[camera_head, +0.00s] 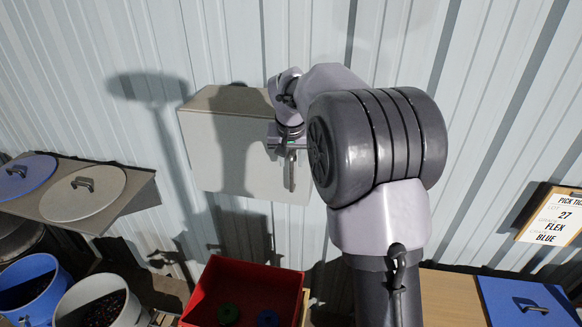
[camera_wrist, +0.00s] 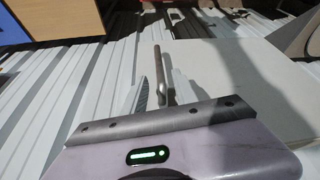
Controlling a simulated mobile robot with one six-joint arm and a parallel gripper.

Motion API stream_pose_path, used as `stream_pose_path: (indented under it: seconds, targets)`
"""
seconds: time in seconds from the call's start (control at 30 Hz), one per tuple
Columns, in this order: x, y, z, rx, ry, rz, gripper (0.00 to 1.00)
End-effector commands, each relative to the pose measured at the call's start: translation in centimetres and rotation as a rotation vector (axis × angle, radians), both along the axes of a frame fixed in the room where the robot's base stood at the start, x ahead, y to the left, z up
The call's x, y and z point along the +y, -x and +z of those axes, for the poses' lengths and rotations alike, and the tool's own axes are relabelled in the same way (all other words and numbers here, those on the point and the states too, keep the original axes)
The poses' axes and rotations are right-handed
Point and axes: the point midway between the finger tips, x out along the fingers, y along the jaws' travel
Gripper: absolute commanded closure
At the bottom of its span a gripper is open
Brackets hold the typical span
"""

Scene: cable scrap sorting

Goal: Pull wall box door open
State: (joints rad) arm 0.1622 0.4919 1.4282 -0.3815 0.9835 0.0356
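The wall box (camera_head: 215,150) is a pale beige box on the corrugated wall, its door facing me and looking closed. Its bar handle (camera_head: 291,174) is grey and upright near the door's right edge. The handle also shows in the wrist view (camera_wrist: 157,62), standing out along the door (camera_wrist: 235,85). My gripper (camera_head: 288,155) is at the handle's upper part. In the wrist view my gripper (camera_wrist: 151,95) shows one ridged finger just left of the handle.
A red bin (camera_head: 243,285) stands below the box. At left are a shelf with a blue lid (camera_head: 25,175) and a grey lid (camera_head: 82,192), above a blue bucket (camera_head: 32,285) and a pale bucket (camera_head: 100,300). A pick ticket (camera_head: 553,217) is at right.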

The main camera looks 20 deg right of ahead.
Motion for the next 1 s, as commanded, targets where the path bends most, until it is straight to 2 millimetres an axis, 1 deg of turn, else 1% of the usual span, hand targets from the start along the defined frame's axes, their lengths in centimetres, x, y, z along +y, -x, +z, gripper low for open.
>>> stream_pose_path:
  seconds: [0.03, 0.1, 0.2, 0.3, 0.43, 0.63, 0.67, 0.8, 0.83, 1.0]
  targets:
    - [-0.2, -0.3, -1.0, 0.004, 0.0, 0.001, 0.66]
    - [-0.4, -0.8, -2.3, 0.004, 0.0, 0.001, 0.66]
    - [-0.6, -1.4, -3.7, 0.003, -0.001, 0.0, 0.66]
    - [-0.7, -1.8, -4.6, 0.002, 0.0, 0.001, 0.66]
    - [-0.8, -2.0, -5.1, -0.001, 0.001, 0.001, 0.66]
    - [-0.8, -2.0, -5.1, -0.001, 0.001, 0.001, 0.66]
    - [-0.8, -2.0, -5.1, -0.001, 0.001, 0.001, 0.68]
    - [-0.8, -2.0, -5.1, -0.001, 0.001, 0.001, 0.95]
    - [-0.8, -2.0, -5.1, -0.001, 0.001, 0.001, 1.0]
    - [-0.8, -2.0, -5.1, -0.001, 0.001, 0.001, 1.0]
